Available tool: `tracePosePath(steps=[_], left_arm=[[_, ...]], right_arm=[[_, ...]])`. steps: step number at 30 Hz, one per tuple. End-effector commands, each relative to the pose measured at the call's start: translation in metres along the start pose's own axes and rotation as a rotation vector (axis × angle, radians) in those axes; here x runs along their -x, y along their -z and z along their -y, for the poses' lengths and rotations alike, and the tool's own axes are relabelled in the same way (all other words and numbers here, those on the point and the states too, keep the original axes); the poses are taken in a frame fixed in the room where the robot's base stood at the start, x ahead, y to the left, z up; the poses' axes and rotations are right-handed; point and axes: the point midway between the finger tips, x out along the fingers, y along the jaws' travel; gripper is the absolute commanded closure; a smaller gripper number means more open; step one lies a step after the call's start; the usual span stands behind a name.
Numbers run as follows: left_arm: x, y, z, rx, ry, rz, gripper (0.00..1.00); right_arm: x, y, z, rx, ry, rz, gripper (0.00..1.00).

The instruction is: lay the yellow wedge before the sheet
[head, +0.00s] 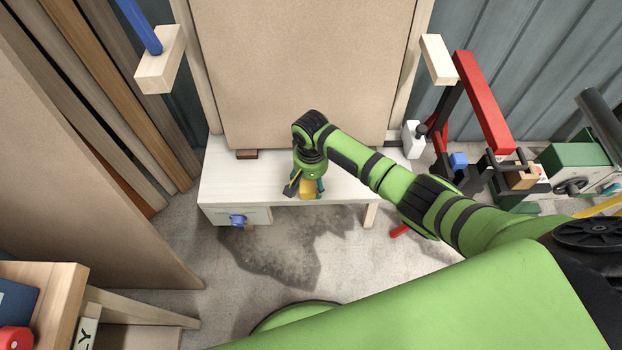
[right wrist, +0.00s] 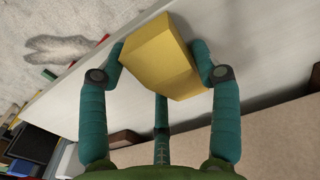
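The yellow wedge (head: 307,188) is below my right gripper (head: 306,185), over the front part of the white bench. In the right wrist view the wedge (right wrist: 160,58) sits between the teal fingers of that gripper (right wrist: 160,70), with fingertips against both sides, so it is shut on it. I cannot tell whether the wedge touches the bench top. The large tan sheet (head: 300,65) stands upright at the back of the bench, behind the gripper; its lower right part is hidden by my arm. My left gripper is not in view.
The white bench (head: 225,185) has a drawer with a blue knob (head: 238,220). A brown wedge (head: 246,154) lies at the sheet's lower left. A red clamp frame (head: 485,100) and green machine (head: 575,165) stand at the right. Boards lean at the left.

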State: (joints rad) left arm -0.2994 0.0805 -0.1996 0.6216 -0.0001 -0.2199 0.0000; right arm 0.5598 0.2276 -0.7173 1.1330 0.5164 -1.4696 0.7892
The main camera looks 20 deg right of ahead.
Motion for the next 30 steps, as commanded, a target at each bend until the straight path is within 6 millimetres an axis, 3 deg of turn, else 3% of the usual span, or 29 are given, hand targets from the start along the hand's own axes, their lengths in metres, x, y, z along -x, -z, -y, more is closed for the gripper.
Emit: tracePosePath(steps=[14, 30], left_arm=[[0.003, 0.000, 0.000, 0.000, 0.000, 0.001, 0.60], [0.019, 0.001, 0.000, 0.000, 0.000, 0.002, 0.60]], right_arm=[[0.009, 0.000, 0.000, 0.001, 0.001, -0.001, 0.19], [0.110, 0.001, 0.001, 0.000, 0.002, -0.002, 0.19]])
